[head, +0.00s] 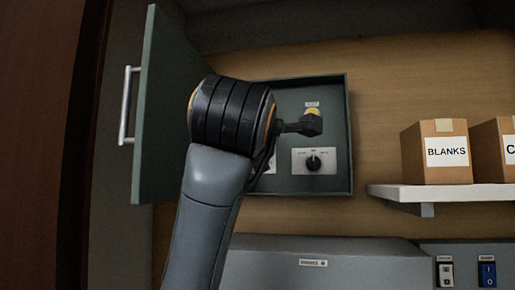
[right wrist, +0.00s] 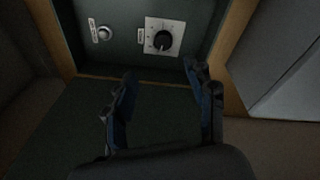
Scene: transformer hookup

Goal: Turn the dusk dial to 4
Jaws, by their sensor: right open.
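In the right wrist view a dial with a black knob (right wrist: 162,40) sits on a white plate with marks around it. The plate's label and the pointer's setting are too small to read, so I cannot be sure it is the dusk dial. My right gripper (right wrist: 163,78) is open and empty, its two fingers apart just short of the dial, not touching it. In the head view my right arm crosses the grey-green control box (head: 335,95) and hides its left part; the fingers are not clear there. My left gripper is not in view.
A round button (right wrist: 105,33) sits beside the dial. In the head view the box also has a black selector knob (head: 314,163) and a yellow button (head: 312,112). Its door (head: 165,110) stands open at left. A shelf (head: 445,192) with cartons is at right.

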